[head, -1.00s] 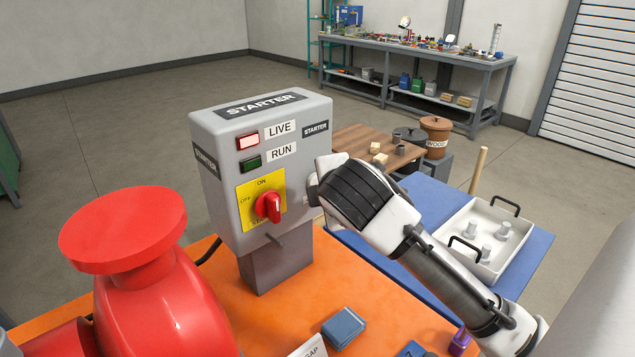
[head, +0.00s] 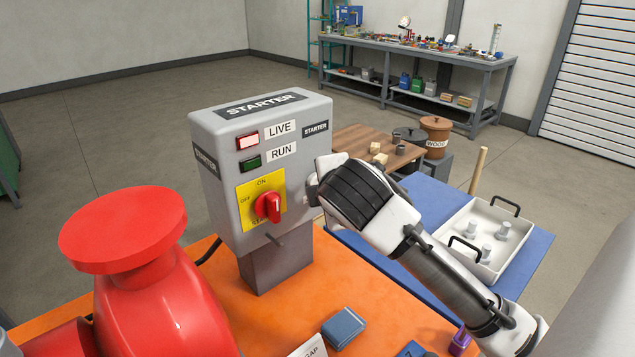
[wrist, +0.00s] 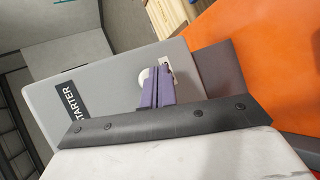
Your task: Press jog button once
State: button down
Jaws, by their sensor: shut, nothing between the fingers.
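The grey starter box (head: 226,200) stands on a post on the orange top, with its STARTER label also in the wrist view (wrist: 70,103). Its LIVE lamp (head: 248,141) is lit red and its RUN lamp (head: 252,163) is dark green. A red switch handle (head: 268,207) stands near upright on a yellow plate. In the wrist view, a pale round button (wrist: 143,78) shows on the box's side, partly behind the purple fingers of my gripper (wrist: 155,71). The fingers are shut and empty, with tips at or very near the button; contact cannot be told.
A red pump body (head: 150,290) fills the front left. A blue block (head: 343,327) lies on the orange top. A white tray (head: 490,235) with several pegs sits on a blue table at the right. A workbench (head: 420,50) stands far back.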

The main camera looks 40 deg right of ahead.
jog(key=shift+w, duration=0.1)
jog(key=shift+w, duration=0.3)
jog(key=shift+w, duration=0.45)
dwell(0.6)
jog(key=shift+s, duration=0.1)
jog(key=shift+s+b, duration=0.3)
jog(key=shift+s, duration=0.45)
jog(key=s, duration=0.5)
jog(key=shift+d+b, duration=0.2)
jog(key=shift+b, duration=0.15)
dwell(0.8)
